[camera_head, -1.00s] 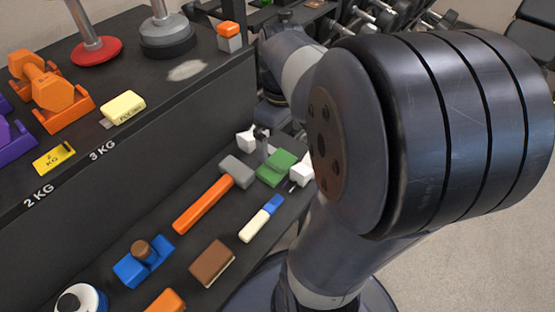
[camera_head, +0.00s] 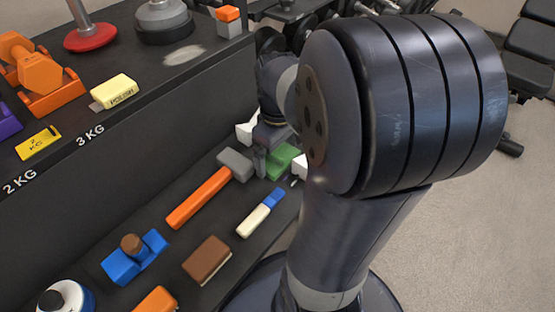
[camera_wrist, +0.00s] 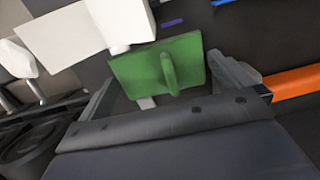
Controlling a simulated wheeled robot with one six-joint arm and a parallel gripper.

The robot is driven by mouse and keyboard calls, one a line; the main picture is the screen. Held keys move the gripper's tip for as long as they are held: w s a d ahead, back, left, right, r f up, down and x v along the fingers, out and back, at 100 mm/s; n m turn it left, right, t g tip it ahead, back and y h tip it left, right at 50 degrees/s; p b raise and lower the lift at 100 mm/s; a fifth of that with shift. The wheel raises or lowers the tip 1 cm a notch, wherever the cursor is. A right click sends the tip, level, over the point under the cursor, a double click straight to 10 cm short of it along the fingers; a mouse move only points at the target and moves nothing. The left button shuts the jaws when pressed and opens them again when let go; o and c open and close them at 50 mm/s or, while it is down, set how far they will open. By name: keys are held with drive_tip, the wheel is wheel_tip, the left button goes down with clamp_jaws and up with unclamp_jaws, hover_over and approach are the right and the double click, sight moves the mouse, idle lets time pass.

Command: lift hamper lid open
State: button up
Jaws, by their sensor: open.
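A green block or panel (camera_head: 283,160) lies at the far end of the lower shelf in the head view, partly covered by my gripper (camera_head: 266,152). In the wrist view it is a green panel (camera_wrist: 140,73) with a raised green ridge, framed by the two fingers of my gripper (camera_wrist: 165,88). The fingers are apart and nothing is held between them. Whether they touch the panel cannot be told. No other hamper or lid can be made out.
A hammer (camera_head: 200,196) lies close beside the green panel. White pieces (camera_head: 300,166) flank it. A blue-and-white marker-like item (camera_head: 260,213), a brown block (camera_head: 207,260) and a blue holder (camera_head: 134,256) lie nearer. The upper shelf (camera_head: 130,125) rises at left.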

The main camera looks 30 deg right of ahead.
drive_tip(key=c, duration=0.7)
drive_tip(key=shift+r, duration=0.15)
wheel_tip(320, 180, up, 10)
drive_tip(key=p, duration=0.4)
drive_tip(key=shift+d, duration=0.1)
